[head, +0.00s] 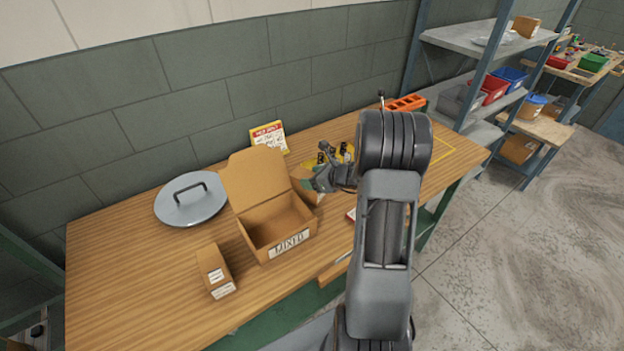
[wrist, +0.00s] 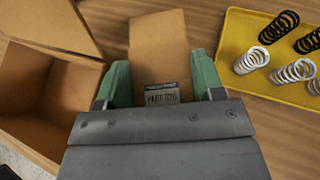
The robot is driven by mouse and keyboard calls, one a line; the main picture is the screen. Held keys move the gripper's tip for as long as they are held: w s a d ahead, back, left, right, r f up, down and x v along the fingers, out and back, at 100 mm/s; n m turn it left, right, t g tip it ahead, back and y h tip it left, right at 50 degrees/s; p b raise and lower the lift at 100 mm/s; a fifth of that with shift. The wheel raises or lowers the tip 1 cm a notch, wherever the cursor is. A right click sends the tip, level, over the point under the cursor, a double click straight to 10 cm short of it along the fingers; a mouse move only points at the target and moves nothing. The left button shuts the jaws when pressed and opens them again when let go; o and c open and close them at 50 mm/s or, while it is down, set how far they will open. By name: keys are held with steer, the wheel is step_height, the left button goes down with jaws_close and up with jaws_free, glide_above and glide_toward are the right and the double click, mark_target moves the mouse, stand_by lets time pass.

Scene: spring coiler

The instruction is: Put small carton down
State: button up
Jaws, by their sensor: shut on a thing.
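A small brown carton (wrist: 158,45) with a pale label sits between the two green fingers of my gripper (wrist: 160,66) in the wrist view. My gripper is shut on it. In the head view my gripper (head: 310,184) is just right of the open MIXED box (head: 292,244), above the table. The held carton is mostly hidden there by the box and my gripper. I cannot tell whether its underside touches the table. A second small carton (head: 216,270) with white labels stands on the table left of the MIXED box.
The wooden table (head: 130,270) has free room at its left front. A round grey lid (head: 190,203) lies left of the box. A yellow tray (wrist: 240,60) with several springs is right of my gripper. A red-and-yellow card (head: 268,138) stands behind.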

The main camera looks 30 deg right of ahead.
steer(key=shift+f, duration=0.2)
steer(key=shift+f, duration=0.2)
steer(key=o, duration=1.3)
steer(key=shift+r, duration=0.1)
